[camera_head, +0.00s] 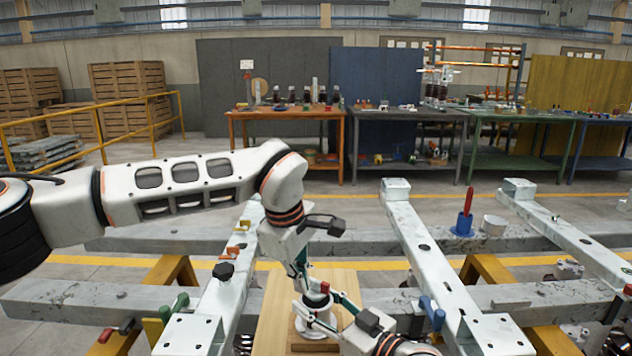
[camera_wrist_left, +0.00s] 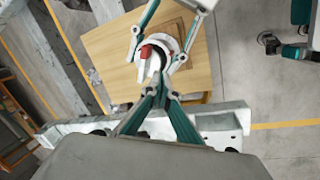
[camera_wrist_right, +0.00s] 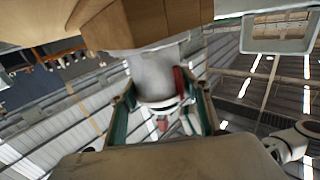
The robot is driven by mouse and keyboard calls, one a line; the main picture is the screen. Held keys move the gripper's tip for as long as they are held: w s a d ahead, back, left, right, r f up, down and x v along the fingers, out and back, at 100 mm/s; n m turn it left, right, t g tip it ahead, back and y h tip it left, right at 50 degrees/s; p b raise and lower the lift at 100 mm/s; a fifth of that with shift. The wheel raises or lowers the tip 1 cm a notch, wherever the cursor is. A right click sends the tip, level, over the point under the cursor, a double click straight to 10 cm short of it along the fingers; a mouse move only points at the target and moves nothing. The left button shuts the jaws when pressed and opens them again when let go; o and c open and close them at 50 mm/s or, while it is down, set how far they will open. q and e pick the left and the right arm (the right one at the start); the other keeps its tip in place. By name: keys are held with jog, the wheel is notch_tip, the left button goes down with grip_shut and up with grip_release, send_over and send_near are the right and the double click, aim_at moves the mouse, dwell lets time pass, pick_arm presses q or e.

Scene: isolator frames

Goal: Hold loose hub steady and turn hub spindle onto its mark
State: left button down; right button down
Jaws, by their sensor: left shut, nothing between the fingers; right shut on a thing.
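The hub (camera_head: 316,312) is a pale grey-white cylinder standing on a square wooden base on a wooden board. A red part (camera_head: 325,287) shows at its top; I cannot make out the spindle or mark. My right gripper (camera_head: 326,310) reaches in from the right and is shut around the hub's body. In the right wrist view its fingers lie on both sides of the hub (camera_wrist_right: 155,78). My left gripper (camera_wrist_left: 160,75) is shut and empty, pointing down close beside the hub's top. In the left wrist view the hub (camera_wrist_left: 160,45) lies just beyond its fingertips.
The wooden board (camera_head: 270,325) lies between pale steel beams (camera_head: 405,225). A blue holder with a red handle (camera_head: 464,220) and a white cup (camera_head: 494,225) stand on the rear beam. Clamps with green and blue handles sit on nearer beams. Workbenches (camera_head: 290,115) stand far behind.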

pick_arm(q)
jog(key=shift+a, duration=0.2)
dwell(0.5)
jog(key=w+v, duration=0.1)
jog(key=v, duration=0.4)
jog(key=shift+s+d+r, duration=0.15)
jog(key=shift+s+r, duration=0.05)
jog(key=shift+r, duration=0.35)
notch_tip(320, 180, down, 6)
jog(key=s+d, duration=0.2)
jog(key=d, duration=0.1)
dwell(0.7)
jog(key=shift+w, duration=0.6)
dwell(0.9)
